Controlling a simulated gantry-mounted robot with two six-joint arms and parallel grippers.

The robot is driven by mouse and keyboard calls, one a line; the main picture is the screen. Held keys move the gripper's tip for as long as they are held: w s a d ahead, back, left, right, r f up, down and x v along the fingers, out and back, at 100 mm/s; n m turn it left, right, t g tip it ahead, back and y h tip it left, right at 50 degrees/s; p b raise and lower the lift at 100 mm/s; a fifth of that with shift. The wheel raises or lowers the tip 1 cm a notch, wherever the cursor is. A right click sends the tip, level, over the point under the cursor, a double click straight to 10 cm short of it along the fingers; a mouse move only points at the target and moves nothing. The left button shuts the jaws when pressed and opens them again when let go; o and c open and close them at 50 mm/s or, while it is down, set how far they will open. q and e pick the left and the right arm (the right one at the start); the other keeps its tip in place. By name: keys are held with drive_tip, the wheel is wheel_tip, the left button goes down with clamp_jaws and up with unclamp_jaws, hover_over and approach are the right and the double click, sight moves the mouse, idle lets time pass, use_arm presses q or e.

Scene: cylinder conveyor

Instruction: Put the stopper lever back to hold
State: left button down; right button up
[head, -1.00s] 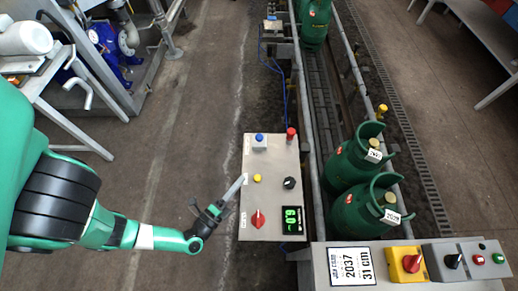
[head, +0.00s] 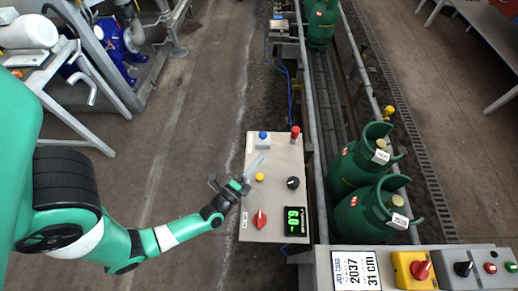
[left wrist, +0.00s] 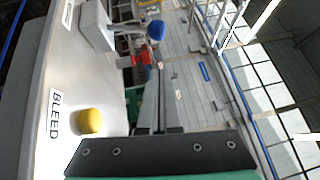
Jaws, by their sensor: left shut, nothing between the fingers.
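The control panel (head: 275,220) stands beside the conveyor. At its far end are a blue-topped control on a pale box (head: 263,137) and a red-topped upright control (head: 295,132); no readable label shows which is the stopper lever. In the left wrist view the shut fingers (left wrist: 160,100) point toward the blue top (left wrist: 156,30) and red control (left wrist: 141,58), apart from both. My right gripper is not in view.
In the wrist view the yellow button (left wrist: 89,121) sits by BLEED. Green cylinders (head: 355,160) stand on the conveyor to the right. Open floor lies left.

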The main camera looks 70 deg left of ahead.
sight(263, 137)
use_arm(q)
drive_tip(key=a, duration=0.1)
drive_tip(key=w+a+b, duration=0.1)
drive_tip(key=a+b, duration=0.1)
drive_tip(key=shift+w+a+r, duration=0.1)
drive_tip(key=shift+w+a, duration=0.15)
drive_tip(key=shift+a, duration=0.05)
drive_tip(key=shift+w+a+r+b, duration=0.15)
drive_tip(key=shift+a+r+b, duration=0.15)
drive_tip(key=shift+a+b, duration=0.2)
